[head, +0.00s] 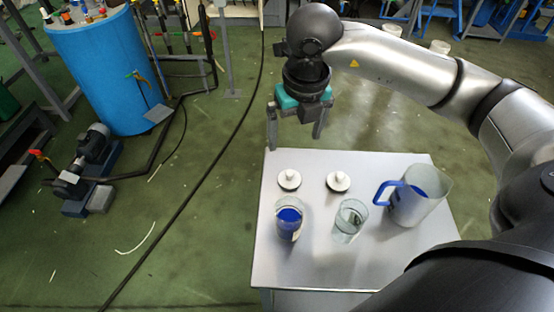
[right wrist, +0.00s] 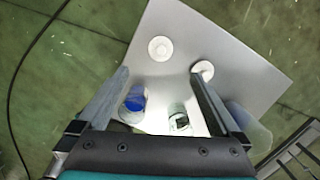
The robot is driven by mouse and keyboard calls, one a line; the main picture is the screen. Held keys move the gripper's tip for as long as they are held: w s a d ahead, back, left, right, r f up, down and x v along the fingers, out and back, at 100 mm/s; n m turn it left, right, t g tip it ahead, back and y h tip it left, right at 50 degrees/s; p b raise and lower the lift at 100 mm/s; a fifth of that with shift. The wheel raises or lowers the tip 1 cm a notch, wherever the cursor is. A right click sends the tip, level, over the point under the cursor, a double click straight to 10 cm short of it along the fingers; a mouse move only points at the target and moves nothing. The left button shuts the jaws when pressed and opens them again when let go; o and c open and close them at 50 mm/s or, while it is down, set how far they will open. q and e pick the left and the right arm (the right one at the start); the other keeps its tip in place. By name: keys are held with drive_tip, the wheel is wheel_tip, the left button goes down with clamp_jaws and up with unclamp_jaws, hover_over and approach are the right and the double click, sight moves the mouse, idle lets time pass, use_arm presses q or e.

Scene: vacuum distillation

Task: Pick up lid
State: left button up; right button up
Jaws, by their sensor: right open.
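Two small round white lids with knobs lie on the metal table (head: 330,273). The left lid (head: 289,180) and the right lid (head: 338,182) are near its far edge. They also show in the right wrist view, one lid (right wrist: 160,48) between the finger directions and the other lid (right wrist: 203,70) beside a fingertip. My right gripper (head: 296,138) is open and empty, with fingers pointing down, above and beyond the table's far left corner. My left gripper is not in view.
A glass with blue contents (head: 289,224) and a clear glass (head: 350,219) stand in front of the lids. A pitcher with a blue handle (head: 418,196) stands at the right. A blue tank (head: 110,70) and a pump (head: 90,165) are on the floor at left.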

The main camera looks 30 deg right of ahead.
drive_tip(key=b, duration=0.1)
approach(290, 172)
drive_tip(key=f, duration=0.4)
drive_tip(key=shift+w+f+b, duration=0.25)
drive_tip(key=shift+b, duration=0.15)
drive_tip(key=shift+f, duration=0.2)
drive_tip(key=f, duration=0.2)
drive_tip(key=f+b, duration=0.1)
drive_tip(key=f, duration=0.1)
drive_tip(key=shift+w+d, duration=0.1)
drive_tip(key=shift+w, duration=0.2)
drive_tip(key=shift+w+f, duration=0.15)
drive_tip(key=shift+f, duration=0.45)
drive_tip(key=c, duration=1.3)
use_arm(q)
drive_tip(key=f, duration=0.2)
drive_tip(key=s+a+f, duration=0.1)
